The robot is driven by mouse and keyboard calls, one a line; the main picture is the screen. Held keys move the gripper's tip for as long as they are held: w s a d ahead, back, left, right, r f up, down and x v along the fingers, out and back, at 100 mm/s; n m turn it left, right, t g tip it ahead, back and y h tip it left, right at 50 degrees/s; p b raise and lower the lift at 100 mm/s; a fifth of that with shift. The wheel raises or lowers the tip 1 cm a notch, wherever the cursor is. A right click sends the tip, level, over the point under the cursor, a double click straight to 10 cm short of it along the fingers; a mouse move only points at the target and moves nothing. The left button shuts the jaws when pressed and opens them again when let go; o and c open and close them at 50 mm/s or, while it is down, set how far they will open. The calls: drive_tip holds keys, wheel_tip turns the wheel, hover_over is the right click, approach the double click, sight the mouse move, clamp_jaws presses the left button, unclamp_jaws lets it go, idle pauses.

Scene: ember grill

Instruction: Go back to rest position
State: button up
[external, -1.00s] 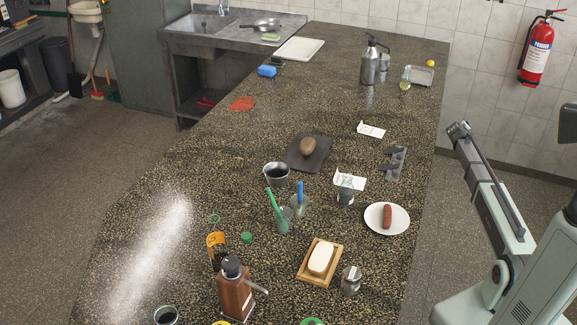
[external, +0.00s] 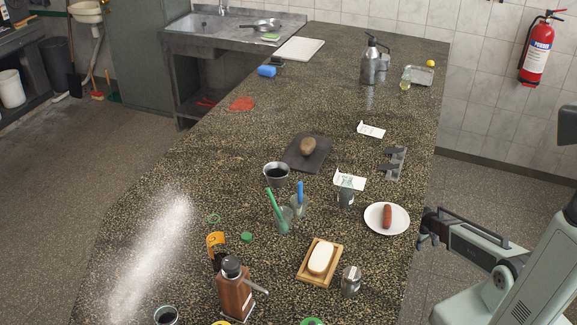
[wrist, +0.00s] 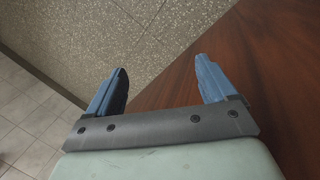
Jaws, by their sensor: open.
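My gripper (external: 424,236) is at the right edge of the speckled counter (external: 215,150), right of the white plate (external: 372,228) and apart from it. A brown sausage-like item (external: 387,216) lies on that plate. In the wrist view my gripper (wrist: 162,66) has its two blue fingers wide apart with nothing between them. Part of my arm shows at the right of the external view.
A brown surface (wrist: 270,60) lies beside the fingers. Floor space is free right of the counter.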

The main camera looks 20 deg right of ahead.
drive_tip(key=s+a+f+g+y, duration=0.1)
drive_tip(key=s+a, duration=0.4)
drive_tip(key=s, duration=0.5)
drive_tip(key=s+a+f+g+y, duration=0.1)
drive_tip(key=s+a+f+g, duration=0.2)
drive_tip(key=s+a, duration=0.3)
drive_tip(key=s+a+f+g+y, duration=0.1)
drive_tip(key=s+a+f+g, duration=0.2)
drive_tip(key=s, duration=1.2)
drive_tip(key=a+f, duration=0.1)
drive_tip(key=a, duration=0.2)
drive_tip(key=shift+s+a+m+y, duration=0.25)
drive_tip(key=shift+s+m+y, duration=0.05)
drive_tip(key=shift+s, duration=0.1)
